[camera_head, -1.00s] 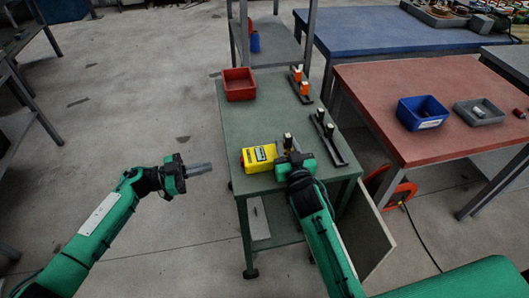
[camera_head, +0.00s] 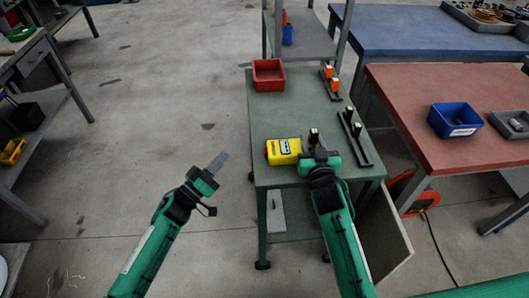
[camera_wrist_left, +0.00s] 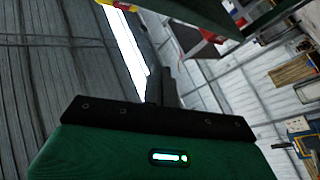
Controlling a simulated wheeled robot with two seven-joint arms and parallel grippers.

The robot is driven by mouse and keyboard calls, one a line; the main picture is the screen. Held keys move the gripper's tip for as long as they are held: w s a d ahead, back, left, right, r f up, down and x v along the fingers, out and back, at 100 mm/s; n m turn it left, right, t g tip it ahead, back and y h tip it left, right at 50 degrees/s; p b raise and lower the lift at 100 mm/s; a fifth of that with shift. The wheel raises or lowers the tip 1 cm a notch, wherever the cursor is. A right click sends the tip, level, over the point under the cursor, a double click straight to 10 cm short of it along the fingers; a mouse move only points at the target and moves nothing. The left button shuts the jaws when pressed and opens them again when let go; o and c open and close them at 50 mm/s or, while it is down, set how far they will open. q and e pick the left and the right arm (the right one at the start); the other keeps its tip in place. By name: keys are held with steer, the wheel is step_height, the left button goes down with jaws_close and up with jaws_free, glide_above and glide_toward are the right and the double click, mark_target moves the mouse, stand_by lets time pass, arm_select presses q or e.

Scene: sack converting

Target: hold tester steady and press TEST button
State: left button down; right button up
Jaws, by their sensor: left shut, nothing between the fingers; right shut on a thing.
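The yellow tester (camera_head: 284,151) lies on the near part of the green cart top (camera_head: 290,112). Its TEST button is too small to make out. My right gripper (camera_head: 311,157) is shut on the tester's right end, and its fingers hide that end. My left gripper (camera_head: 219,162) is shut and empty. It is left of the cart, clear of the tester, with its fingers slanting up and to the right in the head view. Its fingers (camera_wrist_left: 160,87) also show in the left wrist view, with nothing between them.
A red bin (camera_head: 268,75) stands at the cart's far left. A black rack (camera_head: 355,137) lies right of the tester, and a rack with orange pieces (camera_head: 330,82) lies farther back. A red table (camera_head: 424,100) with a blue bin (camera_head: 455,120) is at the right. Floor left of the cart is clear.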

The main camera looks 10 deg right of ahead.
arm_select(q)
steer(key=d, duration=0.8)
steer(key=shift+d, duration=0.4)
stand_by(1.9)
steer(key=shift+d, duration=0.45)
